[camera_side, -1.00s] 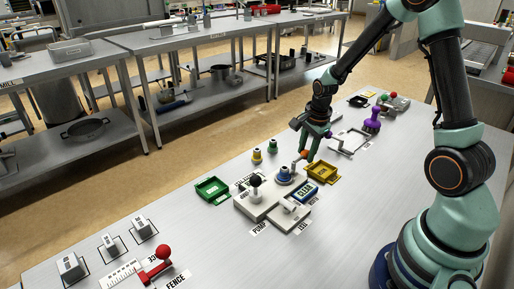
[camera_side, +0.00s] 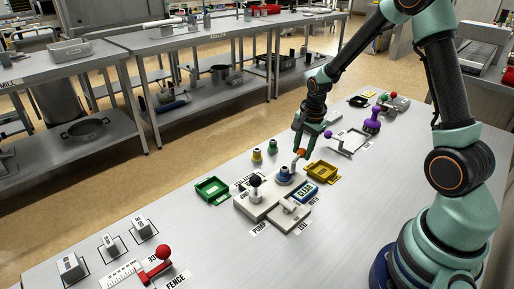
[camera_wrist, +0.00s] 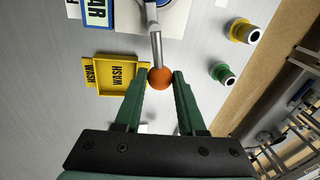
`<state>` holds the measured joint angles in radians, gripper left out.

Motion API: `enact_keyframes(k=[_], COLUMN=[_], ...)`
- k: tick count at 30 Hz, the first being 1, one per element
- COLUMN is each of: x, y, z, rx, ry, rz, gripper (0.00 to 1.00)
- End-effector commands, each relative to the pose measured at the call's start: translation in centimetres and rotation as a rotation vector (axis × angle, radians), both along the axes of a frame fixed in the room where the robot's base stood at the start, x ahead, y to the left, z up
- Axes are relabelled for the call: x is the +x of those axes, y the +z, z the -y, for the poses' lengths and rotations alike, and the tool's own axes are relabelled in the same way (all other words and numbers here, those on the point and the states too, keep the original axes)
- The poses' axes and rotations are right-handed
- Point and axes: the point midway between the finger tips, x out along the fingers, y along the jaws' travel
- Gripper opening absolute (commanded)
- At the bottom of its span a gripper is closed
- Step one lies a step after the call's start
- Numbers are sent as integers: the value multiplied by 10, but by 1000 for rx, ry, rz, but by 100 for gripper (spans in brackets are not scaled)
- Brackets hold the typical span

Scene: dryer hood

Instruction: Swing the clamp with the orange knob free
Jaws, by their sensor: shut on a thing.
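The orange knob (camera_wrist: 160,78) is on the end of a grey metal clamp arm (camera_wrist: 155,45) in the wrist view. The arm runs up to a white fitting at the top edge. My gripper (camera_wrist: 161,76) has its green fingertips on either side of the knob, shut on it. The fingers partly hide the knob and clamp arm there.
A yellow WASH tray (camera_wrist: 120,74) lies close to my gripper. A green tray (camera_side: 212,189), a black-knobbed lever (camera_side: 255,181) and yellow and green knobs (camera_side: 272,146) stand nearby. A purple-knobbed frame (camera_side: 350,142) is behind.

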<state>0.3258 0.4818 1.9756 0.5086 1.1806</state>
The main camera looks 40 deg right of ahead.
Motion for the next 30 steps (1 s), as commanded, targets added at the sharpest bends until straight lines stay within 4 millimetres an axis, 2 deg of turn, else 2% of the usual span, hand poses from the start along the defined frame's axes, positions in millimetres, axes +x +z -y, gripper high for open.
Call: enact_keyframes(k=[1, 2, 3, 4, 13, 17, 22, 30], x=[1, 1, 2, 1, 1, 0, -3, -12], y=[0, 0, 0, 0, 0, 6, 29, 81], z=[1, 1, 1, 1, 0, 0, -1, -4], rx=[-1, -1, -1, -1, -1, -1, -2, -3], ry=[-3, -3, -3, -3, -4, -4, -4, -4], rz=[5, 6, 6, 6, 4, 4, 8, 9], gripper=[0, 47, 62, 68, 68, 68, 68, 68])
